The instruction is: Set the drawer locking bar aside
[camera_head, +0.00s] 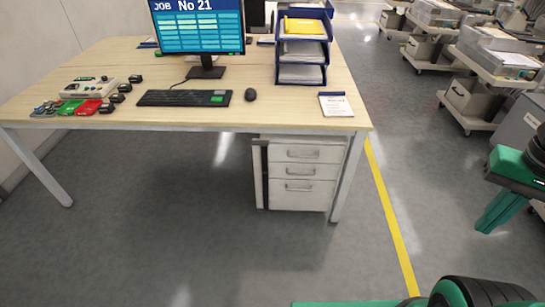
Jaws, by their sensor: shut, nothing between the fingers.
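A white drawer unit (318,200) stands under the right end of the desk, with three drawer fronts, each closed. A narrow dark upright strip (264,178) runs down the left side of its front; it looks like the locking bar, but it is too small to tell how it is fixed. Green and black parts of my own arm show at the right edge and bottom right, apart from the drawer unit.
The wooden desk (300,112) overhangs the unit, with a metal leg (349,175) close on its right. A monitor (198,28), keyboard (185,98), blue trays (304,50) and notepad (335,104) stand on it. The floor in front is clear. Trolleys (475,105) stand right.

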